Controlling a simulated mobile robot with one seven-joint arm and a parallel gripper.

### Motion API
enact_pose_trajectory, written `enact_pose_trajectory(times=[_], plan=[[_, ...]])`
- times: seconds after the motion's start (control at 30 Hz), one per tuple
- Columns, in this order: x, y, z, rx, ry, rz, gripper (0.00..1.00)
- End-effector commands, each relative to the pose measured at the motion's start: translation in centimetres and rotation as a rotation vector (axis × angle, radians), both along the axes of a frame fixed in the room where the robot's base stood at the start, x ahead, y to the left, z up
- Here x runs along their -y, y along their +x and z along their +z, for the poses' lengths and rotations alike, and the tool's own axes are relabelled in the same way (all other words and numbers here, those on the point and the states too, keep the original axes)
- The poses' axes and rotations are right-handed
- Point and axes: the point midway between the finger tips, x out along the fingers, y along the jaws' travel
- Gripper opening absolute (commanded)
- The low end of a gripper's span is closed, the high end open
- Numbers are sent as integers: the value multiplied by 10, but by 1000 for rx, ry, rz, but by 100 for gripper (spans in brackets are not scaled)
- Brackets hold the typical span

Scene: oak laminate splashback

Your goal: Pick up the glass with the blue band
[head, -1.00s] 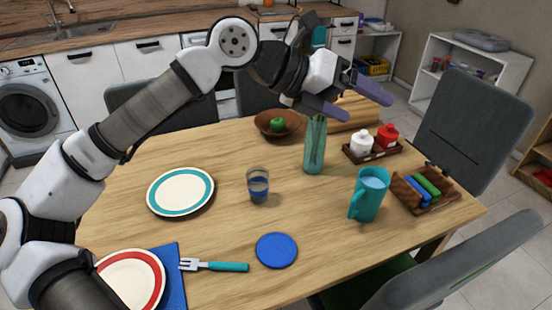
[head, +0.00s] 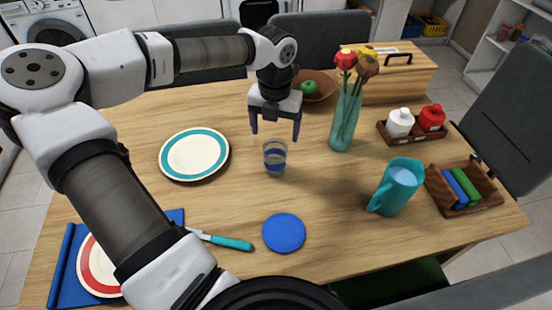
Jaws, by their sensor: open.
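The glass with the blue band (head: 275,158) stands upright on the wooden table, near the middle in the head view. It is clear, with a blue band around its lower part. My gripper (head: 275,136) points down, just above and behind the glass in the picture. Its two fingers are spread apart with nothing between them. The fingertips appear near the height of the rim, but I cannot tell the exact gap in depth.
A teal-rimmed plate (head: 195,154) lies left, a green vase (head: 345,122) with flowers stands right. A teal pitcher (head: 397,187) and blue coaster (head: 284,233) are nearer. A bowl (head: 318,88) with a green apple is behind. Table around the glass is clear.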

Motion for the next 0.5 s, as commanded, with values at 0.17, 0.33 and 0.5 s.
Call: enact_pose_trajectory(times=[0.17, 0.33, 0.5], plan=[[1, 0, -20, -1, -2, 0, 81], [1, 0, -31, -2, -4, -1, 81], [0, 2, -57, -2, -5, -1, 81]])
